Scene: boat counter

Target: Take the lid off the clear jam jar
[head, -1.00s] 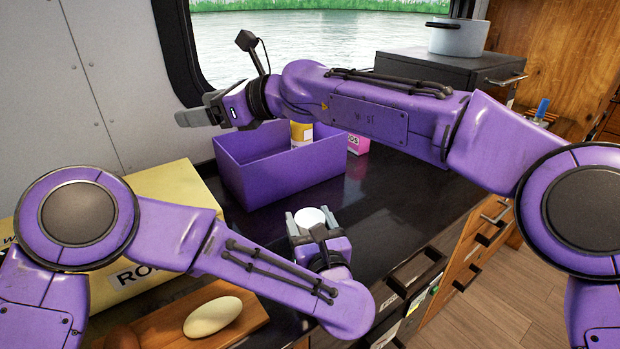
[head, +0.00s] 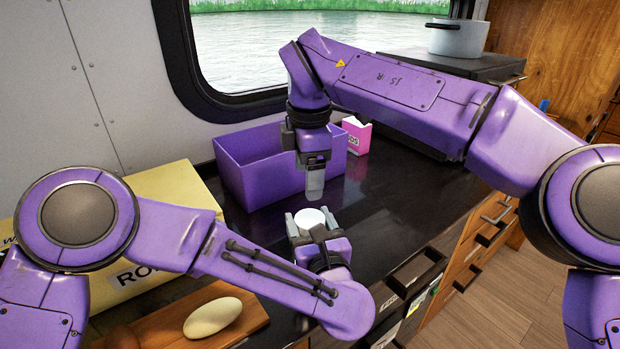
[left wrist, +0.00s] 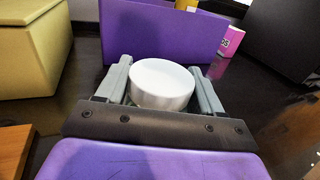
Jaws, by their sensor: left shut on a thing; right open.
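A round white lid (head: 310,216) sits between the fingers of my left gripper (head: 310,222), which is shut on the jam jar over the dark counter. In the left wrist view the white lid (left wrist: 162,82) fills the space between the grey fingers. The clear jar body is mostly hidden below the lid and behind the gripper. My right gripper (head: 316,182) is open and empty and points down just behind and above the lid, apart from it, in front of the purple bin. Its fingers overlap in the head view, so their gap is hard to see.
A purple bin (head: 245,170) stands behind the jar, with a pink carton (head: 358,136) to its right. A yellow box (head: 165,188) and a wooden board (head: 255,313) with a pale oval loaf (head: 212,317) lie at left. Counter right of the jar is clear.

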